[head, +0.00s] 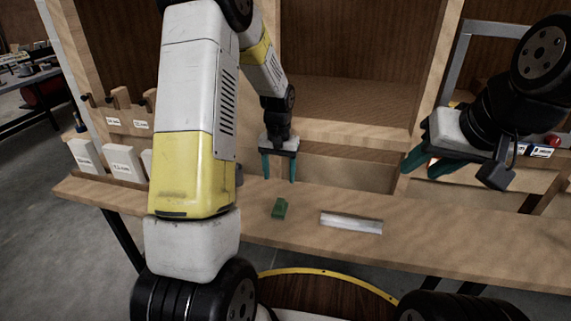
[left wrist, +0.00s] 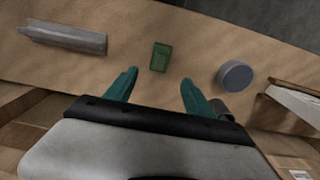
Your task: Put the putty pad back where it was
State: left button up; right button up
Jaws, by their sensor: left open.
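A small green block (head: 279,208), which looks like the putty pad, lies on the wooden bench top (head: 440,237). It also shows in the left wrist view (left wrist: 160,57), just beyond the fingertips. My left gripper (head: 279,178) points down over the bench, behind the green block in the head view. Its teal fingers are apart and nothing is between them in the left wrist view (left wrist: 158,80). My right gripper (head: 424,163) is at the right, in front of the lower shelf edge. Its jaw opening is not clear from this angle.
A silver bar (head: 351,223) lies right of the green block; it is also in the wrist view (left wrist: 64,36). A grey round disc (left wrist: 235,75) lies on the bench. White labelled boxes (head: 122,161) stand at the left. Bare bench lies right of the bar.

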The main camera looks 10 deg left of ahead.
pick_arm(q)
jog(key=s+r+t, duration=0.2)
jog(key=s+r, duration=0.2)
jog(key=r, duration=0.7)
jog(key=s+d+r+t+h, duration=0.1)
jog(key=s+r+t, duration=0.1)
jog(key=s+r, duration=0.4)
jog(key=s+d+r+t+h, duration=0.1)
jog(key=s+r, duration=0.6)
jog(key=s, duration=0.7)
jog(key=shift+t, duration=0.5)
